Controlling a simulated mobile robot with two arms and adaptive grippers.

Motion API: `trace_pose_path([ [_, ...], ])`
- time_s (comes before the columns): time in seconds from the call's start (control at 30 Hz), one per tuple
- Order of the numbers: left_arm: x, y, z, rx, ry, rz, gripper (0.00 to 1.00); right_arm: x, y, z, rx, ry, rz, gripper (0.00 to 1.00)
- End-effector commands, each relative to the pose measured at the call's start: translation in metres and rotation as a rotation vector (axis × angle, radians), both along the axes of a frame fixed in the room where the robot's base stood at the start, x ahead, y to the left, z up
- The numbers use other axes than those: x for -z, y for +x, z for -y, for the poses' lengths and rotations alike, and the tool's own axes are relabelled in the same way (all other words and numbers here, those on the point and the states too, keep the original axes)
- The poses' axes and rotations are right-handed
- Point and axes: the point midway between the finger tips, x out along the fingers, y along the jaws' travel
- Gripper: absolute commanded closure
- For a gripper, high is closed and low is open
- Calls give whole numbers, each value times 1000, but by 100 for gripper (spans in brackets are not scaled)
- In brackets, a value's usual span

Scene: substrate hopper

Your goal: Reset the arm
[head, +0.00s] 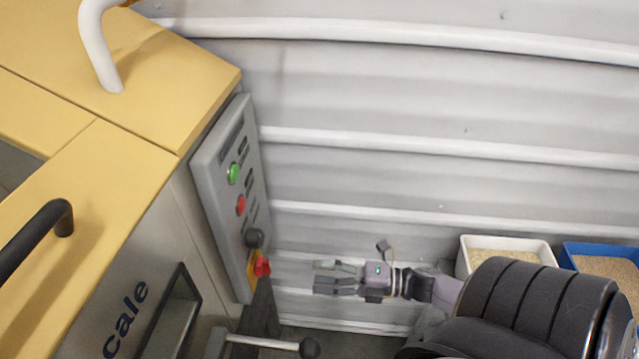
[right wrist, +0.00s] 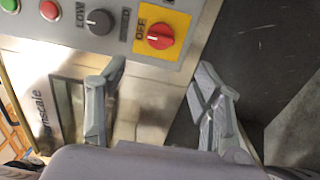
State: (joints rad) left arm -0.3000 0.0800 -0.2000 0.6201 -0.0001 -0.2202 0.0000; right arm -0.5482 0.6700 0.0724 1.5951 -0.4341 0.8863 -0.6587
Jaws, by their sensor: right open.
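My right gripper (head: 322,276) is at the lower middle of the head view, pointing left toward the control panel. It is open and empty. In the right wrist view its two fingers (right wrist: 160,80) are spread apart, below the panel's lower edge. The grey control panel (head: 208,160) on the machine's side carries a green button (head: 234,173), a red button (head: 241,205), a dark knob (head: 254,238) and a red rotary switch (head: 262,266) on a yellow plate. The red switch (right wrist: 161,36) shows near the upper middle of the right wrist view. My left gripper is not in view.
The yellow-topped machine (head: 130,130) fills the left side, with a white curved tube and a black handle (head: 35,235). A lever with a dark ball (head: 309,347) sticks out below my gripper. A white bin (head: 510,245) and a blue bin (head: 600,252) stand at the right by the corrugated wall.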

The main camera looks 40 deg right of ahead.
Motion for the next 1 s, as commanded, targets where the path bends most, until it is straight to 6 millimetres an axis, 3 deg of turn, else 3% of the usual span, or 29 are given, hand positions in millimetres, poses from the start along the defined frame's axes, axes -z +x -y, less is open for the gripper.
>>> trace_pose_path([
  [0.37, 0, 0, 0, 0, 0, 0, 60, 1, 1, 1, 6, 2, -5, 40],
  [0.47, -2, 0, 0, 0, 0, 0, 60, 16, 4, 9, 63, 29, -56, 40],
  [0.57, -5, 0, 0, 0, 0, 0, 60, 55, 8, 27, 203, 97, -188, 40],
  [0.73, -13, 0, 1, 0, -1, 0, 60, 166, -12, 58, 546, 284, -537, 40],
  [0.87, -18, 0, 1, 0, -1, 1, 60, 251, -55, 57, 790, 419, -808, 40],
  [1.0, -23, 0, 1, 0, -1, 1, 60, 327, -119, 34, 1028, 536, -1087, 40],
])
